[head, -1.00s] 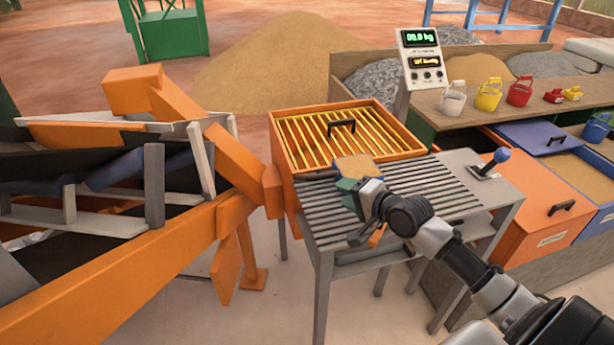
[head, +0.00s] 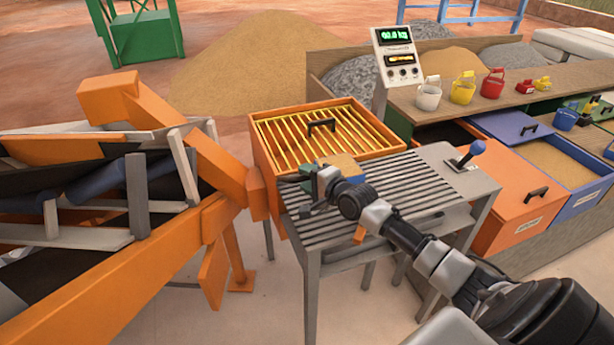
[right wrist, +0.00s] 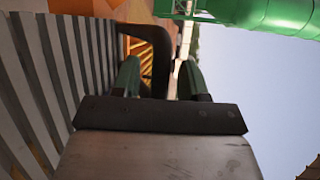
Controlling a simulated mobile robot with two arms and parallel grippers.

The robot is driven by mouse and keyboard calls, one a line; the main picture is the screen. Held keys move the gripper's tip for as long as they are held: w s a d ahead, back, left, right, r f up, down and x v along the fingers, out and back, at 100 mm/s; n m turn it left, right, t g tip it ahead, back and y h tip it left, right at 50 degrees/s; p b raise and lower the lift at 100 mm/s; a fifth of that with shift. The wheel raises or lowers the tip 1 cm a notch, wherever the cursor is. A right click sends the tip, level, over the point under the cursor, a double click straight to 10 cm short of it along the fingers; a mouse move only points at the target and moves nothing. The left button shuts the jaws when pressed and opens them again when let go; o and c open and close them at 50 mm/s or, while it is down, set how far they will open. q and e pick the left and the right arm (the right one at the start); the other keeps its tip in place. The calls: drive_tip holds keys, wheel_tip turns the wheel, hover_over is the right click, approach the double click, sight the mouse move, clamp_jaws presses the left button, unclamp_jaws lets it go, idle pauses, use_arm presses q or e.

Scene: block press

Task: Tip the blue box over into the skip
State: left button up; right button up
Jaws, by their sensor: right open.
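The blue box (head: 580,203) stands at the right. It is an open blue bin with sand in it and a black handle on its blue panel. I cannot tell which thing is the skip. My right gripper (head: 312,186) is over the slatted grey table, far to the left of the blue box. Its green fingers (right wrist: 158,80) are apart in the right wrist view. A black curved bar (right wrist: 152,38) shows close to the left finger there; I cannot tell whether they touch. My left gripper is not in view.
An orange box with a yellow grate (head: 262,160) adjoins the slatted table (head: 400,190). A lever with a blue knob (head: 477,148) stands at the table's right. An orange-framed structure (head: 110,270) fills the left.

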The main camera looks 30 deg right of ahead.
drive_tip(key=shift+w+a, duration=0.1)
drive_tip(key=shift+w, duration=0.1)
clamp_jaws()
idle(0.3)
